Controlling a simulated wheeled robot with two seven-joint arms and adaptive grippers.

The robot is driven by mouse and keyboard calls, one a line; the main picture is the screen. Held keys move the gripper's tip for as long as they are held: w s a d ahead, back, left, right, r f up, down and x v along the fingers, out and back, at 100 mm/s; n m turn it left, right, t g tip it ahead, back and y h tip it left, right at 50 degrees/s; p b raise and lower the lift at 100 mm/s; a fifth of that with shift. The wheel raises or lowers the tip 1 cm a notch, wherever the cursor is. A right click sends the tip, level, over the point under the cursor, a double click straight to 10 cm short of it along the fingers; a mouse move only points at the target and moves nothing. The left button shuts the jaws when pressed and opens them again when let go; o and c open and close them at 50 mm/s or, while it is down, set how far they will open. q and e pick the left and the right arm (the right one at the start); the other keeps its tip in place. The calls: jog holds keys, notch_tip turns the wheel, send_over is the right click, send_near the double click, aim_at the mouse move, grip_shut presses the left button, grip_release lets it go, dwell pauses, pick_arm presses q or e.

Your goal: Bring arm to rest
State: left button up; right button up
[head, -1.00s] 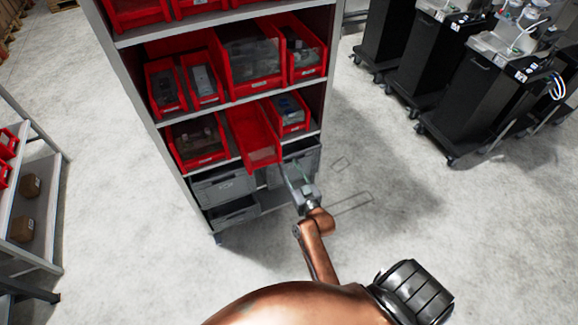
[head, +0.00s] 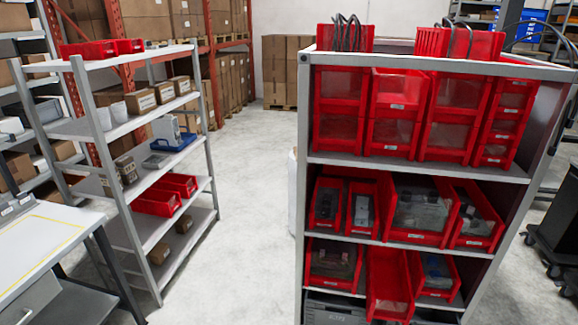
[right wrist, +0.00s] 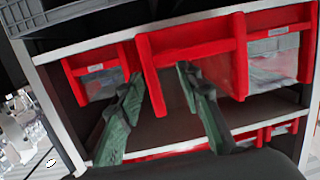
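My right gripper (right wrist: 159,75) shows only in the right wrist view. In the head view a red bin in the lower row (head: 388,285) also juts forward and looks empty. Neither of my arms shows in the head view, and my left gripper is in no view.
A grey shelf unit (head: 415,166) full of red bins stands ahead on the right. A lighter rack (head: 140,120) with bins and boxes stands on the left, beside a workbench (head: 45,250). Bare floor (head: 250,200) lies between them. A dark cart (head: 555,240) is at the right edge.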

jog(key=s+a+f+g, duration=0.2)
jog(key=s+f+g, duration=0.15)
jog(key=s, duration=0.95)
jog(key=s+a+f+n+g+y, duration=0.1)
jog(key=s+f+g, duration=0.3)
jog(key=s, duration=0.9)
jog(key=s+a+f+g, duration=0.2)
jog(key=s+g, duration=0.4)
jog(key=s, duration=0.8)
jog(key=s+a+f+n+g, duration=0.1)
jog(key=s+f, duration=0.1)
jog(key=f, duration=1.3)
jog(key=s+a+f, duration=0.1)
jog(key=s+f, duration=0.1)
jog(key=f, duration=1.3)
jog(key=s+f+g, duration=0.1)
jog(key=s+f, duration=1.4)
jog(key=s, duration=0.4)
jog(key=shift+d+f+n+y, duration=0.2)
jog(key=shift+d+n+y, duration=0.1)
jog(key=shift+y, duration=0.1)
